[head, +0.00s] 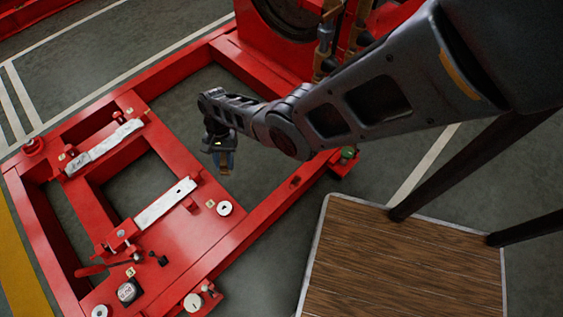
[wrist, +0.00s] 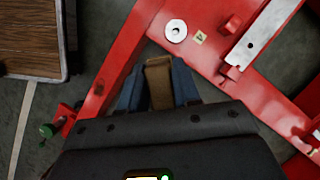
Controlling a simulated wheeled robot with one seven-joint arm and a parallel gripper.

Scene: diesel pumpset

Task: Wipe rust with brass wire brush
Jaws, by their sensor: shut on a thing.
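My gripper (head: 222,166) hangs from the arm near the middle of the head view, over the floor gap in the red frame (head: 250,65). In the wrist view its two blue fingers (wrist: 159,88) are shut on a brown block, which looks like the brush (wrist: 159,84). Its bristles cannot be made out. Two pale, worn metal plates lie on the frame, a far-left one (head: 105,146) and a nearer one (head: 165,202). The nearer plate also shows in the wrist view (wrist: 262,37), apart from the brush.
A wood-topped table (head: 400,265) stands at the lower right. Washers (head: 224,208), a round dark-rimmed part (head: 128,291) and a red lever (head: 95,268) sit on the frame. A green knob (head: 347,153) juts at its right edge. Red machinery (head: 255,45) rises behind.

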